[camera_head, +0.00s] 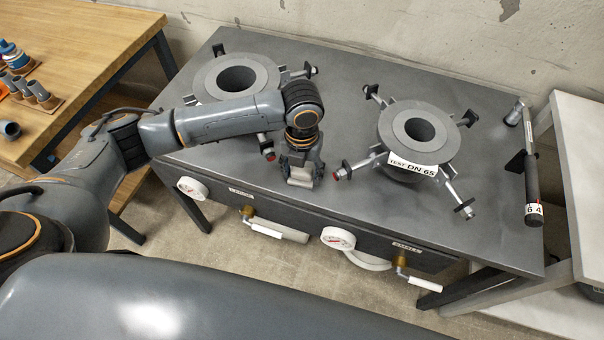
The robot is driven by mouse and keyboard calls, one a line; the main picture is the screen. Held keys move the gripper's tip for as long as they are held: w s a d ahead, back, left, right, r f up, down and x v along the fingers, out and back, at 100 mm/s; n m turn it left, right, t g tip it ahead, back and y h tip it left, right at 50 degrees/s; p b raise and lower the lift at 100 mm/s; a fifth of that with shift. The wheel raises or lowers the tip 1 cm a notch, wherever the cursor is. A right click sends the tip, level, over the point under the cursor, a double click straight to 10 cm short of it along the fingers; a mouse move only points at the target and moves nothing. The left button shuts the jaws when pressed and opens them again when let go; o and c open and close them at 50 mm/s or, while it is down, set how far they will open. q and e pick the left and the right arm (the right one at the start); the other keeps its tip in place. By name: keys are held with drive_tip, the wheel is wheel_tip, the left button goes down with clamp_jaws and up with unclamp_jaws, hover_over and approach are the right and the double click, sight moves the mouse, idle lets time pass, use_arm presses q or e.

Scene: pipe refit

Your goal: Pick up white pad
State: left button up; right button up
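My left gripper (301,177) points down over the front middle of the dark grey metal table (345,120), between two round flanged fixtures. A small pale patch shows at its fingertips. I cannot tell whether this is a white pad or part of the fingers, nor whether the fingers are open or shut. No white pad can be made out clearly elsewhere on the table. My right gripper is not in view.
The right fixture (444,128), labelled "TEST DN 65", and the left fixture (212,78) have projecting clamp arms. A torque wrench (533,188) lies at the right edge. White gauges (338,238) and valves line the front. A wooden bench (80,45) holds pipe parts.

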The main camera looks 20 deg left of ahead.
sight(302, 170)
use_arm(q)
drive_tip(key=shift+r, duration=0.45)
wheel_tip(302, 170, up, 2)
drive_tip(key=shift+r, duration=0.25)
drive_tip(key=s+d+r, duration=0.7)
drive_tip(key=s+r, duration=0.2)
drive_tip(key=s, duration=0.3)
drive_tip(key=shift+s+r, duration=0.15)
drive_tip(key=shift+r, duration=0.15)
